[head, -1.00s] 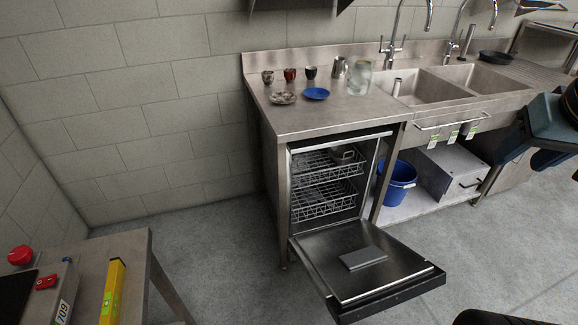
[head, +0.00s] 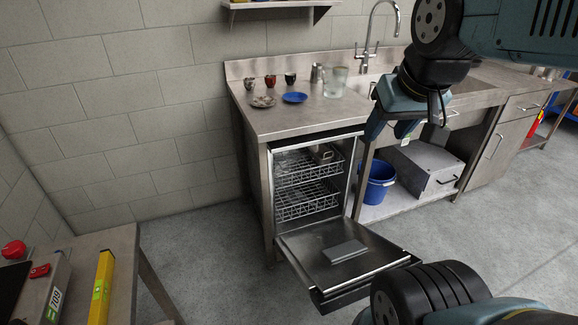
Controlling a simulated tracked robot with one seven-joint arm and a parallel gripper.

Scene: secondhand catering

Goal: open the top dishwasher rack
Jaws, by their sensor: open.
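The top dishwasher rack (head: 295,167) is a wire basket inside the cavity and looks pushed in. A small metallic container (head: 324,153) sits in it at the right. The lower rack (head: 306,202) is also inside, below it. My gripper (head: 388,130) is open and empty, pointing down in front of the counter edge, to the right of the dishwasher and apart from the racks.
On the counter (head: 285,121) stand small cups, a blue saucer (head: 295,97), a patterned plate (head: 263,102) and a glass jar (head: 335,82). A blue bucket (head: 377,182) and a grey box (head: 420,165) sit under the sink. The floor left of the door is clear.

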